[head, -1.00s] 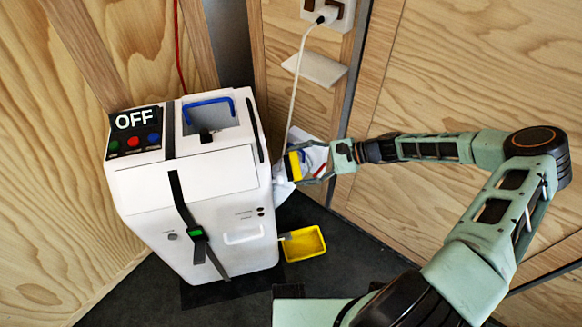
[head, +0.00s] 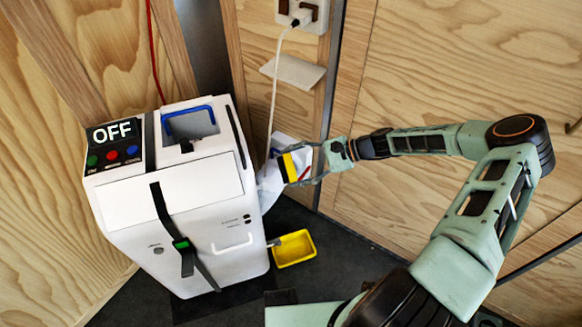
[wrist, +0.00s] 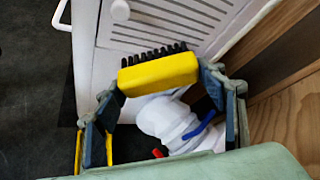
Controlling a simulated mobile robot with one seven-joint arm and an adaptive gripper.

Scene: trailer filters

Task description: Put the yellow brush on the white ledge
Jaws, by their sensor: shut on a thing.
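My gripper (head: 303,166) is shut on the yellow brush (head: 289,167), beside the right side of the white machine. In the wrist view the brush (wrist: 158,73) is a yellow block with black bristles pointing away from me, and the gripper fingers (wrist: 161,84) press on its two ends. The white ledge (head: 293,71) is a small shelf on the wooden wall below the socket, above and behind the brush in the head view. Nothing is seen on it. The wrist view does not show the ledge.
A white machine (head: 170,215) with an OFF panel (head: 113,145) stands on the left. A yellow tray (head: 293,249) is low at its right side. A white cable (head: 274,105) hangs past the ledge's left end.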

